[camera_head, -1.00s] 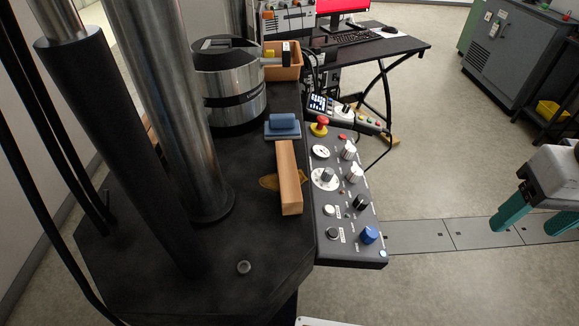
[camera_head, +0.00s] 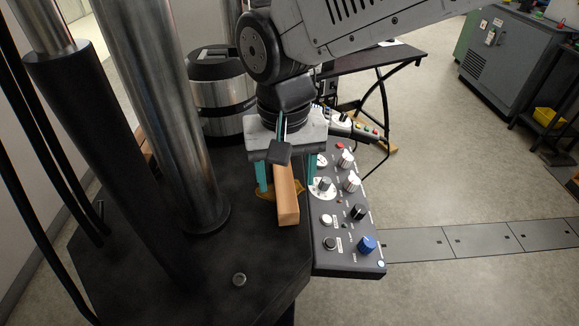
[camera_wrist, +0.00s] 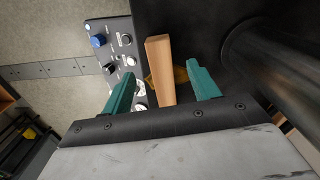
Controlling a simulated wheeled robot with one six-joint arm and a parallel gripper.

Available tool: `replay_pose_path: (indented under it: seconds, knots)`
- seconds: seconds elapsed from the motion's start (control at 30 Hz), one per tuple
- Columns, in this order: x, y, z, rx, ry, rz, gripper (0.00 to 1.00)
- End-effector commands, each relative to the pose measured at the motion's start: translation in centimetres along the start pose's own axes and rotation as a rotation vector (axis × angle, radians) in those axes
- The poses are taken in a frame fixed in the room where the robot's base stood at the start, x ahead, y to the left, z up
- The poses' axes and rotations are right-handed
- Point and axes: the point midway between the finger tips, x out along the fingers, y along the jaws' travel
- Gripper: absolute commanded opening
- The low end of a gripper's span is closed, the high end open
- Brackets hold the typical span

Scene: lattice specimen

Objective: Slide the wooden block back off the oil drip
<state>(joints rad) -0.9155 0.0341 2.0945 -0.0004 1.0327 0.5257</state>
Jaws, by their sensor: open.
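The wooden block (camera_head: 287,203) is a long, light-brown bar lying on the black machine table. It lies across a brownish-yellow oil drip (camera_head: 265,191), which shows on both sides of it. In the wrist view the block (camera_wrist: 160,68) lies between my two teal fingers, with the oil drip (camera_wrist: 181,76) beside it. My gripper (camera_head: 288,187) is open above the block, one finger on either side, with gaps to it. The right finger is close to the control panel's edge. The block's far end is hidden by my gripper in the head view.
A control panel (camera_head: 347,245) with knobs and buttons adjoins the table on the right. A thick steel column (camera_head: 165,130) rises at left. A silver and black cylinder (camera_head: 220,95) stands behind.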

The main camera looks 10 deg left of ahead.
Motion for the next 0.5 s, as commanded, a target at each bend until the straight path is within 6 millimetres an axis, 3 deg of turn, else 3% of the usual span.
replay_pose_path:
  seconds: [0.23,0.5]
  knots:
    - [0.8,0.0,-0.3,0.069,0.016,-0.01,0.6]
    - [5.0,0.0,-0.3,0.068,0.014,-0.009,0.6]
